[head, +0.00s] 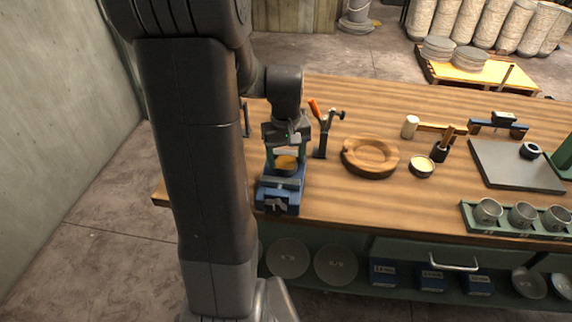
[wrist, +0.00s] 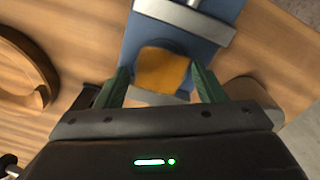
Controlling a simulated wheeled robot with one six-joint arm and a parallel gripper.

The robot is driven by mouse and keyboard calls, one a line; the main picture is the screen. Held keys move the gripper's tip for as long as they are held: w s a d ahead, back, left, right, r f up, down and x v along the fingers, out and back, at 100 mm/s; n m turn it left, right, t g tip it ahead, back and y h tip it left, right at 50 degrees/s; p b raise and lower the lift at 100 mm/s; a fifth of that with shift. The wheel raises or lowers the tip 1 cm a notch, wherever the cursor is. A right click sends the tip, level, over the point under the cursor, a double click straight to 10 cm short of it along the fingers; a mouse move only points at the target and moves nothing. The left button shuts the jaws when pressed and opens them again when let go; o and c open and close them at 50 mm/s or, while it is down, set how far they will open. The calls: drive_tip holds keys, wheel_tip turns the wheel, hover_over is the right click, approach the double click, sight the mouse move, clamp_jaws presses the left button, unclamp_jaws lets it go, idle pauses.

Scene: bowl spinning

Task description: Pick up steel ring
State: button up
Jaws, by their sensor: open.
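My gripper (head: 287,164) is open, pointing down over a blue vise-like fixture (head: 277,197) at the left of the bench. In the wrist view, the green fingers of my gripper (wrist: 160,72) stand on either side of a rounded orange-yellow piece (wrist: 163,68) on the blue fixture (wrist: 195,22). Whether they touch it I cannot tell. A pale grey edge shows just below this piece; I cannot tell what it belongs to. No ring is clearly visible at the fixture. A small dark ring-shaped thing (head: 530,157) lies on the grey plate (head: 505,172) at the right.
An orange-handled tool (head: 315,108) stands close to the right of my gripper. Several cups stand in a green tray (head: 468,222) at the front right. Bare wood lies between the fixture and the tray.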

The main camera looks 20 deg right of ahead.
drive_tip(key=shift+f, duration=0.5)
drive_tip(key=shift+r, duration=0.1)
drive_tip(key=c, duration=0.9)
